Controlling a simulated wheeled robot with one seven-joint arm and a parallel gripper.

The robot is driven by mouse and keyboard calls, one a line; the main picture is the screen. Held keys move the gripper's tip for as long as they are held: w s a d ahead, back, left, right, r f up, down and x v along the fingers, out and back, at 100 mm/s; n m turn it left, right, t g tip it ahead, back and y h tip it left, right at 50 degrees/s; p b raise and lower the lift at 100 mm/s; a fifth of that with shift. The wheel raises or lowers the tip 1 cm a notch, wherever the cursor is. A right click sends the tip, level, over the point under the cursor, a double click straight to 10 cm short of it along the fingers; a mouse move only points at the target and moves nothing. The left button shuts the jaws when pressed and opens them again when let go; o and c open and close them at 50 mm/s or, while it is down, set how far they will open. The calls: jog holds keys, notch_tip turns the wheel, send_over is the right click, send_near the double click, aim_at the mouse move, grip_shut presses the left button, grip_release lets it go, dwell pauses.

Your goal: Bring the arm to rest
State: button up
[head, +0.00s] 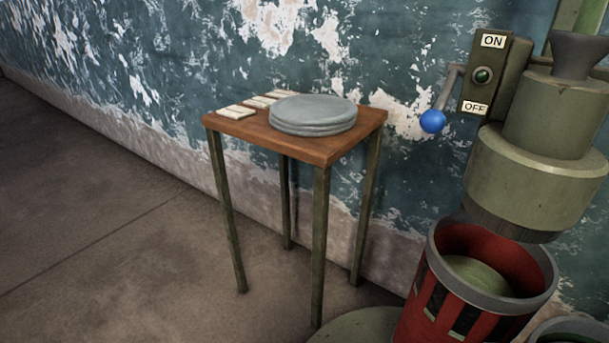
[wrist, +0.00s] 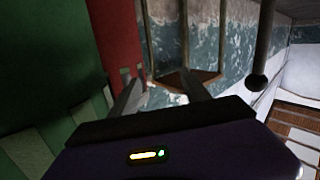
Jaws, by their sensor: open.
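My gripper (wrist: 162,80) shows in the wrist view, its two grey fingers spread apart with nothing held between them. A small brown wooden surface (wrist: 194,78) and dark posts lie beyond the fingers; I cannot tell how far off they are. The gripper and arm are not in the head view.
A wooden table (head: 318,150) by the peeling wall holds stacked grey discs (head: 313,114) and pale tiles (head: 234,112). At right stand a green machine (head: 540,175), its blue-knobbed lever (head: 432,121) low beside OFF, and a red slotted bin (head: 425,285). Floor at left is clear.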

jog(key=s+d+m+g, duration=0.2)
jog(key=s, duration=1)
notch_tip(320, 180, up, 36)
jog(key=p, duration=3.6)
jog(key=shift+r+h, duration=0.25)
jog(key=shift+h, duration=0.15)
